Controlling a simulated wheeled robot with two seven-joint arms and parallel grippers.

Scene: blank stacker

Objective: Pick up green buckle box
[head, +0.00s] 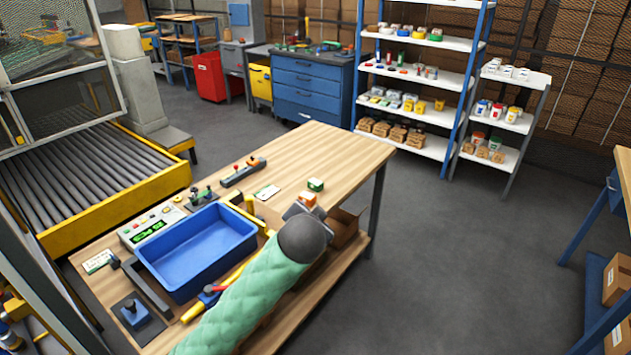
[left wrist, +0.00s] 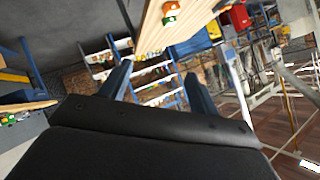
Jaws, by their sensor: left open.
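A small green-and-white box (head: 315,185), apparently the green buckle box, sits on the wooden table (head: 335,150) near its right edge. An orange-and-white box (head: 307,199) is just in front of it. My left gripper (head: 303,211) is at the end of the green-sleeved arm, close to the orange box and on the near side of the green one; the dark wrist hides part of it. In the left wrist view the left gripper (left wrist: 159,69) has its two blue fingers apart, with nothing between them. The green box (left wrist: 171,7) shows there beyond the fingertips, near the top edge. My right gripper is not in view.
A blue tray (head: 205,250) stands on the table left of the arm. An open cardboard box (head: 345,228) is right of the gripper. A white card (head: 267,192) lies left of the boxes. The table's far right end is clear. Stocked shelves (head: 425,75) stand behind.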

